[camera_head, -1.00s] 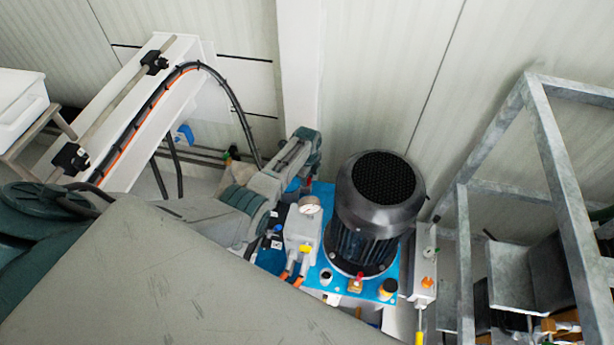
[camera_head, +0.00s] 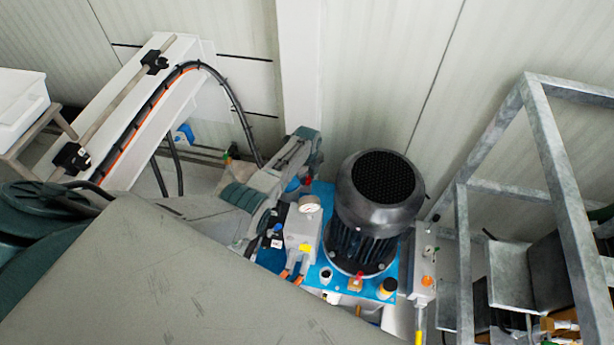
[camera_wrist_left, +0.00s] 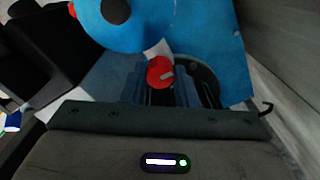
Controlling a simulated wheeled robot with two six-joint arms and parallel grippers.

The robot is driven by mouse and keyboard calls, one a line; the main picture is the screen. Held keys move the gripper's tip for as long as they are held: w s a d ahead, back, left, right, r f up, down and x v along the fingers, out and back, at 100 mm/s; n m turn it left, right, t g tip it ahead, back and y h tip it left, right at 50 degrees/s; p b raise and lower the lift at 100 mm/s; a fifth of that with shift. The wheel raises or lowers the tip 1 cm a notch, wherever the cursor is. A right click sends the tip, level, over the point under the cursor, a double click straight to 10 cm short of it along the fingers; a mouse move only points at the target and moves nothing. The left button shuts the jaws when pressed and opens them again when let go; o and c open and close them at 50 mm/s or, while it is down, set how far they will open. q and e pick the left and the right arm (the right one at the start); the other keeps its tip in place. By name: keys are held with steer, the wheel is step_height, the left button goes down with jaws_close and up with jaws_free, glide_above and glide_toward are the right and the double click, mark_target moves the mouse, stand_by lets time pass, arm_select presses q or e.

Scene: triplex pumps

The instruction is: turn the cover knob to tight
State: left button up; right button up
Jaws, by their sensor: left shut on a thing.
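In the head view my left gripper (camera_head: 283,172) reaches in from the left, beside the blue base plate (camera_head: 323,200) and the white block with a gauge (camera_head: 310,204). The knob cannot be made out clearly there. My right gripper is not in view.
A large black motor (camera_head: 378,205) stands right of the gripper. A grey metal frame (camera_head: 560,160) stands at the right. A white beam with a black hose (camera_head: 140,110) is at the left. The wall is close behind.

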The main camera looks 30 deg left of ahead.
mark_target(307, 178)
arm_select(q)
steer(key=o, duration=1)
step_height(307, 178, up, 11)
steer(key=shift+f, duration=0.1)
